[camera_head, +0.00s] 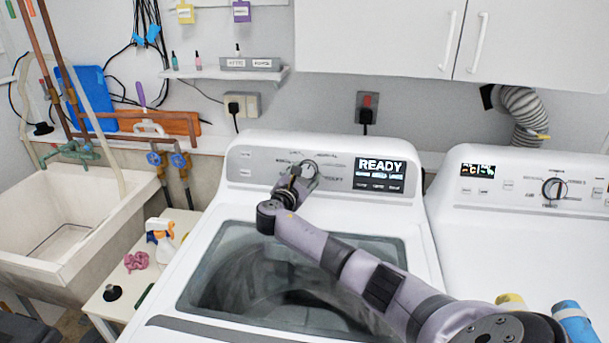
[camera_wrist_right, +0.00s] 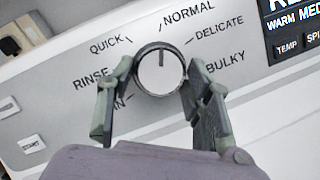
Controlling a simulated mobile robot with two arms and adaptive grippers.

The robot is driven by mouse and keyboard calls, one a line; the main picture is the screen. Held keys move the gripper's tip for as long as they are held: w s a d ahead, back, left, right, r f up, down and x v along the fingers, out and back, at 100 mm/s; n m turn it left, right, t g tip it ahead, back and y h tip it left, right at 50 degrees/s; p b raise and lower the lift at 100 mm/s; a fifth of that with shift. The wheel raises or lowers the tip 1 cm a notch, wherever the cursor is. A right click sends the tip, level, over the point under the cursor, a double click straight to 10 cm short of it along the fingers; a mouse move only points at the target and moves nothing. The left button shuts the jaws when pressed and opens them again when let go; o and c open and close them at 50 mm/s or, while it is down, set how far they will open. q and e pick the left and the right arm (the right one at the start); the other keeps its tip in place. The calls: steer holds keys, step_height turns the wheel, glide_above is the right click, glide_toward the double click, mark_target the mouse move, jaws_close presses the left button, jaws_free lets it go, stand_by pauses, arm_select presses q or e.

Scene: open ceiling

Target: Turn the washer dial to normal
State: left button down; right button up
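The washer dial (camera_wrist_right: 148,76) is a round silver knob with a dark rim, on the washer's control panel. In the head view the dial (camera_head: 308,171) shows beside my right gripper (camera_head: 293,187). In the right wrist view the fingers of my right gripper (camera_wrist_right: 160,74) stand on either side of the dial, close to its edges. I cannot tell whether they touch it. The dial's dark mark points up, close to the tick by the NORMAL label (camera_wrist_right: 190,15). QUICK, RINSE, DELICATE and BULKY labels surround it. The washer (camera_head: 240,215) display reads READY. My left gripper is not in view.
A second machine (camera_head: 520,245) stands to the right, with its own dial. Wall cabinets (camera_head: 390,40) hang above. To the left are a sink (camera_head: 70,240) and a small table (camera_head: 125,275) with a spray bottle (camera_head: 160,240). My right arm crosses the washer's glass lid.

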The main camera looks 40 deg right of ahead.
steer(key=o, duration=0.3)
steer(key=shift+o, duration=0.2)
steer(key=v, duration=1.2)
steer(key=shift+f, duration=0.1)
